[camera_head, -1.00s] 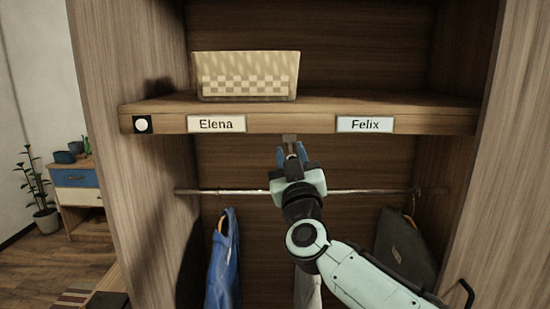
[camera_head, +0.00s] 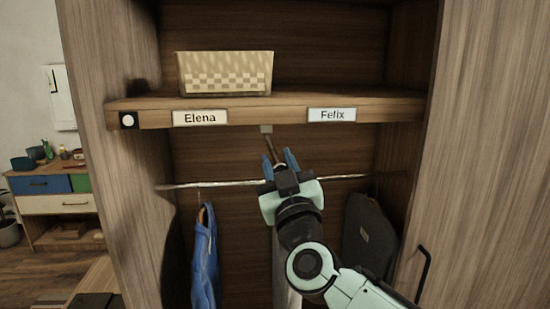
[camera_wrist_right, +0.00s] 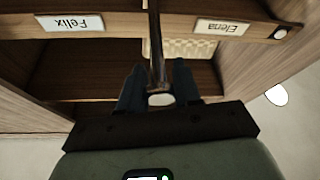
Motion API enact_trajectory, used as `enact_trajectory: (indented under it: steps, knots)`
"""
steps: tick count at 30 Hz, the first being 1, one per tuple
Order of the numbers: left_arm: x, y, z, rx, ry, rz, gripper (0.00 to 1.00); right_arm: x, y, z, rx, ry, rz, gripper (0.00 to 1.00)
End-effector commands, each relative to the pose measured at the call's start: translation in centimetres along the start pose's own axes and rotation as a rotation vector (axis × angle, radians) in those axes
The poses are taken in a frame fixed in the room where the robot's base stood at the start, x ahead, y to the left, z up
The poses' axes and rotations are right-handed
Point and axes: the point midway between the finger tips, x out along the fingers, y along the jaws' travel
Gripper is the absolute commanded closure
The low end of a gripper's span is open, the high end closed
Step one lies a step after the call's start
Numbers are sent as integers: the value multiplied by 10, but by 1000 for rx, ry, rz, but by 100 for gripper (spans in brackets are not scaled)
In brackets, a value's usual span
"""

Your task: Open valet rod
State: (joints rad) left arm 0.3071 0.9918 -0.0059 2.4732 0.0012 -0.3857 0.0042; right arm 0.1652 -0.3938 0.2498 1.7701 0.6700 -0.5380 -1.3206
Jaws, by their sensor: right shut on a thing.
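The valet rod (camera_head: 270,147) is a thin dark rod that reaches out toward me from a small pale mount (camera_head: 266,129) under the front of the shelf, between the Elena and Felix labels. My right gripper (camera_head: 280,160) is at the rod's near end, below the shelf, with its blue fingers on either side. In the right wrist view the rod (camera_wrist_right: 155,45) runs between the two fingers (camera_wrist_right: 158,85) of this gripper, which is shut on its end. My left gripper is in neither view.
The wooden shelf (camera_head: 285,109) carries a woven basket (camera_head: 225,75). A hanging rail (camera_head: 230,183) crosses below, with a blue garment (camera_head: 205,255) at left and a dark garment bag (camera_head: 370,235) at right. A door with a black handle (camera_head: 424,272) stands at right.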

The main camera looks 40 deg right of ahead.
Motion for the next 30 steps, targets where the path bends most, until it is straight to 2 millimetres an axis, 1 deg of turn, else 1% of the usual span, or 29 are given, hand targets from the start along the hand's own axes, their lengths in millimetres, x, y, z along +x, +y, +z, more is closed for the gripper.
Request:
enact_trajectory:
  steps: [1, 3, 9, 22, 23, 24, 25, 30]
  knots:
    - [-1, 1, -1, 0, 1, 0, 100, -6, -1, 2, -1, -10, -3, 100]
    - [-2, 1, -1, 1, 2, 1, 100, -14, -1, -2, -2, -10, -3, 100]
    - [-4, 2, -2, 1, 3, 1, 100, -29, -1, -7, 0, -11, -3, 100]
    - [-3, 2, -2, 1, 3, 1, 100, -32, -2, -7, 0, -14, -6, 100]
    - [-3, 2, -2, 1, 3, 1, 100, -32, -2, -7, 0, -14, -6, 57]
    - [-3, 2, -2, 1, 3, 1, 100, -32, -2, -7, 0, -13, -5, 44]
    - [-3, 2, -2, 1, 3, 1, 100, -32, -2, -7, 0, -12, -5, 42]
    - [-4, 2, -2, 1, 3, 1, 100, -32, -1, -10, 0, -7, -3, 42]
